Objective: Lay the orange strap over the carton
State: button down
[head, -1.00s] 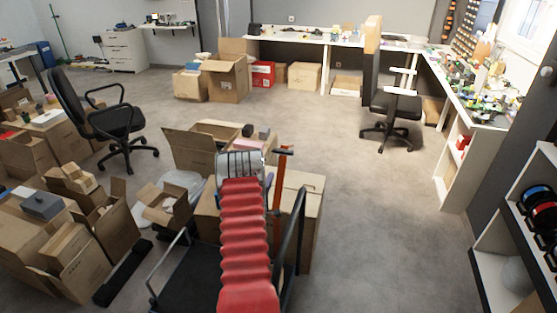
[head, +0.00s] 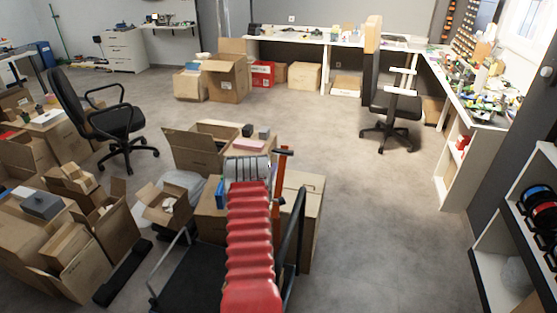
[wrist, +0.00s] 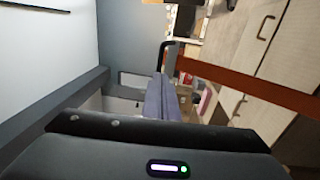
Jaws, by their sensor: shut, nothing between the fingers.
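The orange strap (head: 278,178) shows in the head view as a narrow upright band just right of my red-sleeved arm, with a short crosspiece at its top. Its lower part is partly hidden. A closed carton (head: 303,205) stands behind and right of it; I cannot tell whether they touch. In the wrist view an orange-brown band, probably the strap (wrist: 250,88), crosses the right side in front of pale panels. My gripper (wrist: 163,98) shows at the middle of the wrist view, shut and empty, left of the band. In the head view my arm hides its fingers.
An open carton (head: 195,152) stands just beyond my arm. Cartons crowd the left, with a small open one (head: 167,204) nearer. A black office chair (head: 110,120) is left and another (head: 392,105) is right. The floor (head: 385,215) at right is clear.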

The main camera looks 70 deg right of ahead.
jog(key=d, duration=0.8)
jog(key=shift+r, duration=0.25)
jog(key=shift+w, duration=0.1)
jog(key=shift+w, duration=0.1)
